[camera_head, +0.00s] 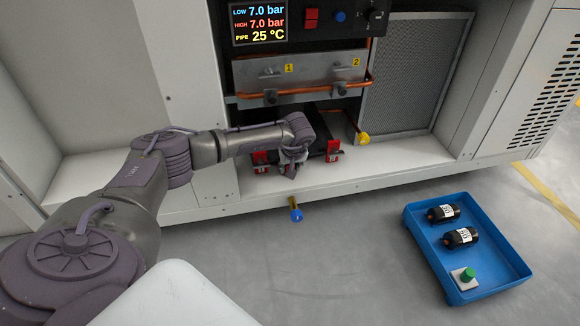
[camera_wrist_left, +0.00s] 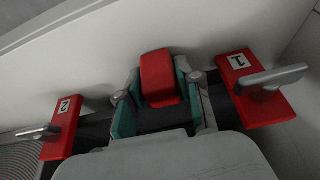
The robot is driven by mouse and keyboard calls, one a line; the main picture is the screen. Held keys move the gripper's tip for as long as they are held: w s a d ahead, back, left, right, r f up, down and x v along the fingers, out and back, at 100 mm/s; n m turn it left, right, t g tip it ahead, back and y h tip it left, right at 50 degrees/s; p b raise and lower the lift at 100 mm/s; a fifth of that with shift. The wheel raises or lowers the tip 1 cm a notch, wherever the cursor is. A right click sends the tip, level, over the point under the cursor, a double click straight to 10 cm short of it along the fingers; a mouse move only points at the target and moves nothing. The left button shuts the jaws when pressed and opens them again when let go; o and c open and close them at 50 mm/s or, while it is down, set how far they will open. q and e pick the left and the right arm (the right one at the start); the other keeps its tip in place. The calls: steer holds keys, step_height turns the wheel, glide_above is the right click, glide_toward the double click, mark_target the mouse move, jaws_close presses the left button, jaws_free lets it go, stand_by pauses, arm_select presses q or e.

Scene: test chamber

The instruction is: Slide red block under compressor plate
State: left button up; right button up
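The red block (camera_wrist_left: 158,78) is between the two fingers of my left gripper (camera_wrist_left: 158,82) in the wrist view, with a fingertip against each side. In the head view this gripper (camera_head: 289,168) is low at the front of the open machine bay, and the block is largely hidden by it. A dark, flat compressor part (camera_head: 318,130) lies behind the gripper, partly covered by my arm. Red clamps with metal handles sit on either side: the one marked 1 (camera_wrist_left: 255,88) and the one marked 2 (camera_wrist_left: 63,128). My right gripper is not in view.
A metal panel marked 1 and 2 (camera_head: 310,70) and a copper pipe (camera_head: 315,92) are above. A blue-ended valve (camera_head: 296,212) sticks out below the ledge. A blue tray (camera_head: 415,240) with two black cylinders and a green-button piece is on the clear floor.

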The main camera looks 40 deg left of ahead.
arm_select(q)
steer(key=o, duration=0.4)
steer(key=v, duration=1.2)
